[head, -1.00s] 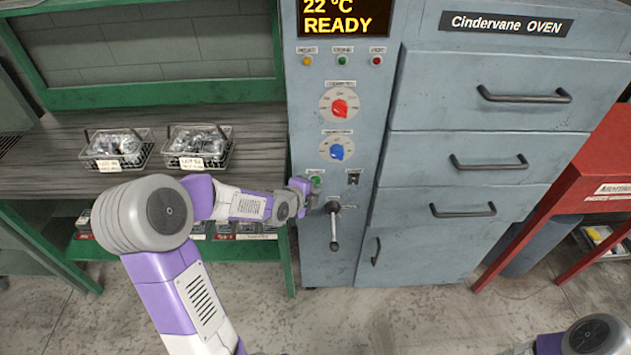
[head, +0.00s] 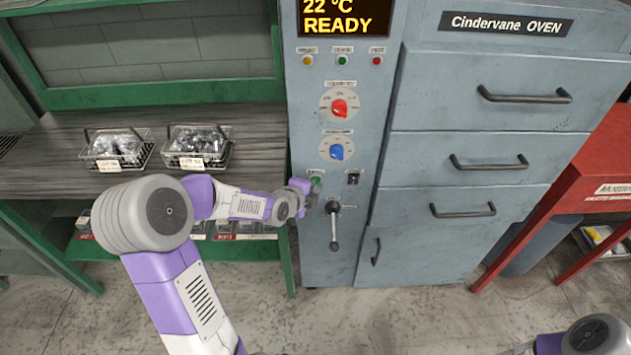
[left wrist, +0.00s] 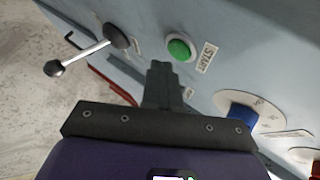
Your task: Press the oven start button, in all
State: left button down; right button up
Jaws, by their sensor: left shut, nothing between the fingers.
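The green start button (head: 316,180) is on the oven's control panel, below the blue knob. In the left wrist view the start button (left wrist: 180,48) has a white ring and a "START" label beside it. My left gripper (head: 309,190) is at the panel, just left of and below the button in the head view. In the left wrist view its shut, empty fingers (left wrist: 160,72) point toward the panel and end beside the button. The button is uncovered there; I cannot tell whether the tips touch the panel. My right gripper is out of view. The display (head: 345,18) reads "22 °C READY".
Oven drawers (head: 490,160) are to the right. Two wire baskets (head: 197,163) stand on the left bench. A red cart (head: 600,165) is at far right.

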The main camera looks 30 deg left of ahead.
pick_arm(q)
jog(key=shift+w, duration=0.15)
jog(key=shift+w+a, duration=0.2)
jog(key=shift+w, duration=0.05)
jog(key=shift+w+a, duration=0.2)
jog(key=shift+w, duration=0.1)
dwell(1.1)
jog(key=shift+b, duration=0.3)
jog(key=shift+s+d+b, duration=0.35)
jog(key=shift+s+d, duration=0.05)
jog(key=shift+s, duration=0.25)
jog(key=s+d, duration=0.1)
jog(key=s+b, duration=0.1)
jog(key=s, duration=0.1)
jog(key=s+d+b, duration=0.1)
jog(key=shift+s+d, duration=0.15)
jog(key=shift+d, duration=0.15)
